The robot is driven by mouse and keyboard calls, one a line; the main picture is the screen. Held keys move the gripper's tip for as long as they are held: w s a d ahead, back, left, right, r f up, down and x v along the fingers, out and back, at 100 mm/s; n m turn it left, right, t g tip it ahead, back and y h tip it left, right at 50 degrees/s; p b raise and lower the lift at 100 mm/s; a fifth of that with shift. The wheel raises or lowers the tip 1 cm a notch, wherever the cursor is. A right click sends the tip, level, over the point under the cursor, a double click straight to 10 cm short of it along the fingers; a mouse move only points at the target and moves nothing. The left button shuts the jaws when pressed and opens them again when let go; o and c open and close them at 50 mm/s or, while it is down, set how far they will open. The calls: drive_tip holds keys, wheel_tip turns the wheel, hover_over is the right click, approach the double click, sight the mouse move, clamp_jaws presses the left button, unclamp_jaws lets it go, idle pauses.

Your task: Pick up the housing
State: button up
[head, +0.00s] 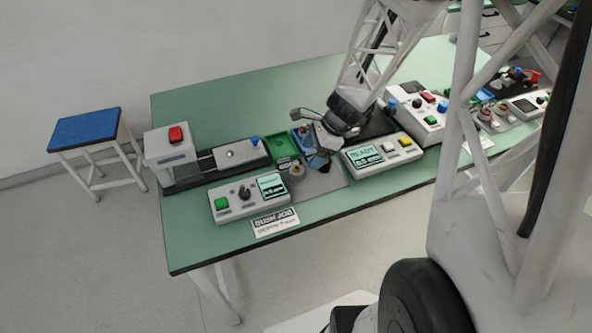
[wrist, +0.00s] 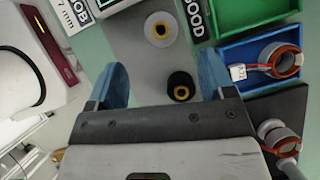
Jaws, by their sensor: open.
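My gripper (wrist: 163,82) is open, its two blue fingers wide apart and pointing down at the grey mat (wrist: 135,60). A black cylinder with an orange-yellow centre (wrist: 181,86) stands between the fingertips in the picture, nearer the right finger, with no visible contact. I cannot tell which of the two is the housing. In the head view my gripper (head: 318,158) is low over the mat, beside a small round part (head: 297,170); the arm hides the area behind it.
A green tray (wrist: 250,14) marked GOOD and a blue tray (wrist: 235,55) holding a wound ring (wrist: 280,60) lie to the right of the fingers. A READY display box (head: 382,152) and a box with a green button (head: 248,197) flank the mat.

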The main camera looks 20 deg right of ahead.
sight(297, 168)
drive_tip(key=shift+x, duration=1.25)
drive_tip(key=shift+a, duration=0.15)
drive_tip(key=shift+x, duration=2.55)
drive_tip(key=shift+w+a+r, duration=0.1)
drive_tip(key=shift+a, duration=0.05)
drive_tip(key=c, duration=1)
